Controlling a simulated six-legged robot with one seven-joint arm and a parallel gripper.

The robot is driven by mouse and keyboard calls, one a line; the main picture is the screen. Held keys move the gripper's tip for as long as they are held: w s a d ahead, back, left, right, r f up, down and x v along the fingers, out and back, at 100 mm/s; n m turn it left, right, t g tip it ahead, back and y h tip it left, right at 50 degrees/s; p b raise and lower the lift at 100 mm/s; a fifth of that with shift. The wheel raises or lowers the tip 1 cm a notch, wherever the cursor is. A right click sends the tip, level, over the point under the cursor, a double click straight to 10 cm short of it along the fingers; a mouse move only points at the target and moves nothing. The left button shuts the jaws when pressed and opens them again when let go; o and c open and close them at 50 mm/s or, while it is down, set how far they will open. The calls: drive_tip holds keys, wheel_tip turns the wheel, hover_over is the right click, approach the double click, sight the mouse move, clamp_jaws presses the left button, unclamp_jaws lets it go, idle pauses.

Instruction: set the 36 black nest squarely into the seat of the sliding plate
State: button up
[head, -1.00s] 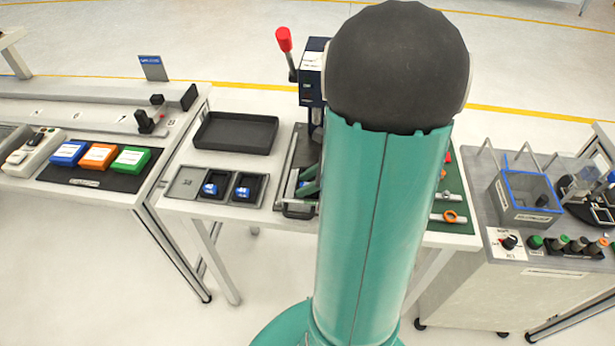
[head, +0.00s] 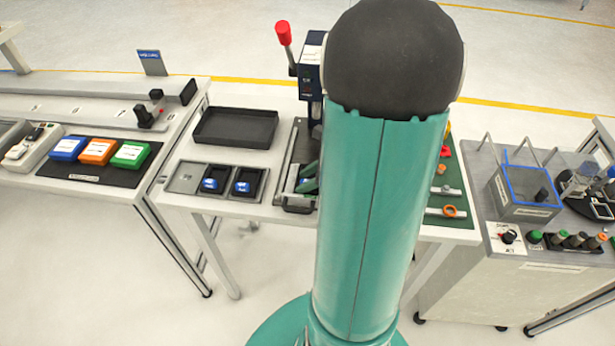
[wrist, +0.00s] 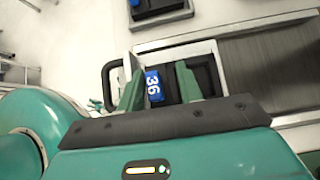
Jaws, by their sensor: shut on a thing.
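The black nest with a blue 36 label (wrist: 153,87) is between the two green fingers of my gripper (wrist: 160,84) in the wrist view. My gripper is shut on it. The nest lies over the light-framed seat of the sliding plate (wrist: 150,46), close to it. I cannot tell if it sits flat or fully inside, as the fingers and gripper body hide its near side. In the head view, my gripper (head: 307,178) is low over the front end of the sliding plate (head: 284,192), partly hidden by my arm.
A press with a red-knobbed lever (head: 284,34) stands at the back. A green mat (head: 455,185) lies right.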

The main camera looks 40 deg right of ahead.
drive_tip(key=shift+f, duration=0.1)
drive_tip(key=o, duration=1.2)
drive_tip(key=shift+a, duration=0.1)
drive_tip(key=v, duration=1.3)
drive_tip(key=shift+s+d+r, duration=0.1)
drive_tip(key=shift+d+r, duration=0.15)
drive_tip(key=shift+d, duration=0.15)
drive_tip(key=shift+s, duration=0.15)
